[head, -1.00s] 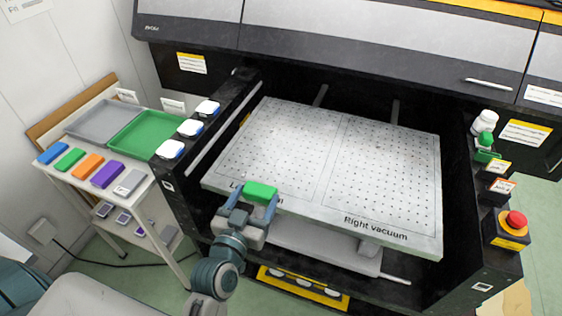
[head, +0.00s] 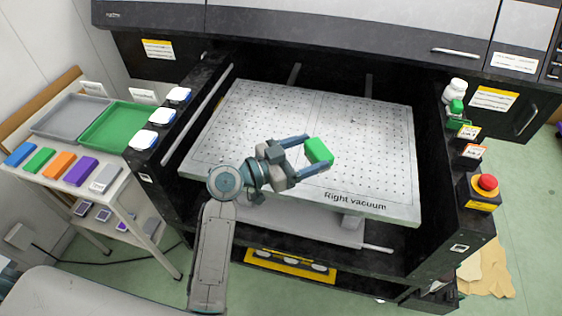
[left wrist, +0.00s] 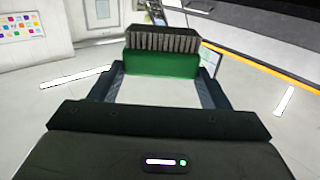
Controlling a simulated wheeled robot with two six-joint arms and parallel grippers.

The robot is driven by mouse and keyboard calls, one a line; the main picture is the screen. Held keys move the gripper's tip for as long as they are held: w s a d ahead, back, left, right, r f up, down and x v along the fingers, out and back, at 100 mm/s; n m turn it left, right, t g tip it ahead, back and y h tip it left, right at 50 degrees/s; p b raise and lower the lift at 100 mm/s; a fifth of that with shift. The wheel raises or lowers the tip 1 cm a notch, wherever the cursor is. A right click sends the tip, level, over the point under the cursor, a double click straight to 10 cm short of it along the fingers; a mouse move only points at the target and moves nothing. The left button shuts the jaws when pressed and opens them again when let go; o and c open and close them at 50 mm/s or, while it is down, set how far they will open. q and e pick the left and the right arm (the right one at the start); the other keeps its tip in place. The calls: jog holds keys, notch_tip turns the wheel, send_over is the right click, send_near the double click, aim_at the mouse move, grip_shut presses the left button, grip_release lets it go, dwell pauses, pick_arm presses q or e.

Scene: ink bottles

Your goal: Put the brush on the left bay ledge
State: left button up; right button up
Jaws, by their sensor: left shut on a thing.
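My left gripper (head: 315,154) is shut on a green brush (head: 320,150) and holds it above the printer bed. In the left wrist view the brush (left wrist: 160,64) sits between the two fingers, its grey bristles showing on top. The black left bay ledge (head: 206,78) runs along the bed's left side, to the left of the gripper. Several white-topped items (head: 160,115) stand in a row on it. My right gripper is out of view.
The perforated bed (head: 365,120) looks clear. The right ledge carries a white bottle (head: 455,90), a green item (head: 456,108) and a red stop button (head: 487,182). At left a cart holds a grey tray (head: 68,117), a green tray (head: 117,124) and several coloured blocks.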

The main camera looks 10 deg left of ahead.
aim_at(321, 150)
pick_arm(q)
jog(key=d+g, duration=0.1)
jog(key=w+d+m+h, duration=0.1)
jog(key=d+r+m+g, duration=0.1)
jog(key=shift+w+g+h, duration=0.3)
jog(key=s+a+f+n+t+y, duration=0.2)
jog(key=a+f+n+t+y, duration=0.25)
jog(key=a+f, duration=0.35)
jog(key=s+a+r+n+t+y, duration=0.2)
jog(key=s+a+n+t+y, duration=0.3)
jog(key=a+y, duration=0.5)
jog(key=shift+s+n+y, duration=0.65)
jog(key=shift+s+n, duration=0.75)
jog(key=shift+n, duration=0.05)
jog(key=shift+a, duration=0.25)
